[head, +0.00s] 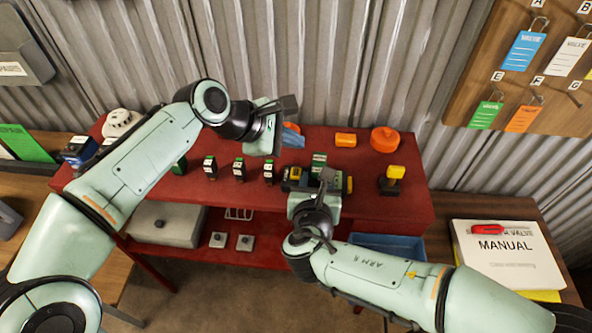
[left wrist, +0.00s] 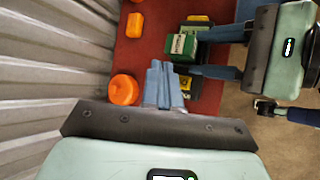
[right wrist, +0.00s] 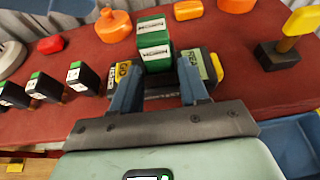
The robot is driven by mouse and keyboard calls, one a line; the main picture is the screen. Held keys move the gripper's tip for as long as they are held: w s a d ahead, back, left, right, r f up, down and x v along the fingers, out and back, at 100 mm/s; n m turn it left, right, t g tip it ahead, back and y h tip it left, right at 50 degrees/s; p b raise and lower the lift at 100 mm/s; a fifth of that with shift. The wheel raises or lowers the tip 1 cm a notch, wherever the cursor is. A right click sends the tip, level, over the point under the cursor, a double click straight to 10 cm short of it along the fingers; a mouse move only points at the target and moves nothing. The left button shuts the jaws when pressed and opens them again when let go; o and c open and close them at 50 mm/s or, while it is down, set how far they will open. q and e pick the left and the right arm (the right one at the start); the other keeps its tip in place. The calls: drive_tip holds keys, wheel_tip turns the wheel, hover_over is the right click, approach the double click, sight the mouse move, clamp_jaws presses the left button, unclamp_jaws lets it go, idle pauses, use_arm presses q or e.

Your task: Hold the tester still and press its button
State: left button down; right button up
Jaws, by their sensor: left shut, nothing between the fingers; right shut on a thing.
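The tester, a dark low block with yellow ends and lettered labels (right wrist: 209,66), sits on the red bench. A green block with a white label (right wrist: 154,45) stands upright at its middle, also visible in the left wrist view (left wrist: 182,44). My right gripper (right wrist: 160,92) is shut on the tester, one finger at each side. My left gripper (head: 291,138) is shut and empty, its blue fingertips (left wrist: 160,72) together above the bench, beside the tester in the left wrist view.
Several small black-and-green blocks (head: 239,169) stand in a row left of the tester. An orange round thing (head: 385,139) and an orange block (head: 345,140) lie behind. A yellow-topped black stand (head: 392,179) is to the right. A blue tray (head: 392,246) is lower down.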

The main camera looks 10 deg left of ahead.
sight(292, 174)
use_arm(q)
drive_tip(key=shift+f, duration=3.1)
drive_tip(key=shift+f, duration=0.1)
drive_tip(key=shift+f, duration=0.35)
drive_tip(key=shift+f, duration=0.55)
idle(0.3)
drive_tip(key=shift+r, duration=1)
drive_tip(key=shift+r, duration=0.1)
drive_tip(key=shift+r, duration=2.4)
